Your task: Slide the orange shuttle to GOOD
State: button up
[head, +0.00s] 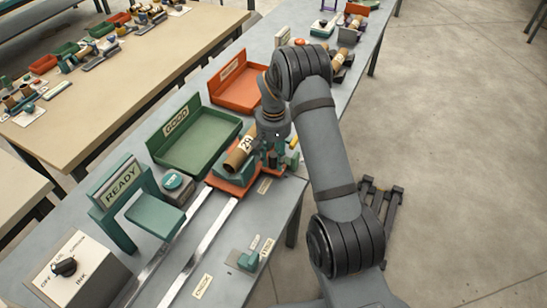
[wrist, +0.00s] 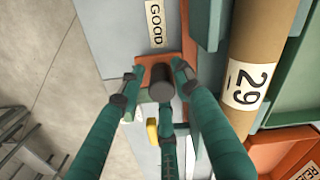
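The orange shuttle (head: 226,190) sits at the far end of two pale rails (head: 200,232) in the head view, beside a GOOD label (head: 265,186). It carries a teal cradle with a cardboard tube (head: 238,158) marked 29. In the wrist view the shuttle's orange plate (wrist: 149,59) lies next to the GOOD label (wrist: 155,22), and the tube (wrist: 246,80) is at the right. My gripper (wrist: 157,76) is open, with a dark round knob (wrist: 161,84) between its teal fingertips. A gap shows on the left; contact on the right is unclear. My arm partly hides the shuttle in the head view.
A green GOOD tray (head: 205,143) and an orange tray (head: 240,88) stand behind the shuttle. A READY gate (head: 122,185) and a switch box (head: 78,272) are at the left.

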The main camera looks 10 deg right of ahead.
jog(key=shift+o, duration=0.9)
jog(key=shift+r, duration=0.1)
jog(key=shift+w+r, duration=0.1)
jog(key=shift+r, duration=0.25)
notch_tip(320, 180, up, 11)
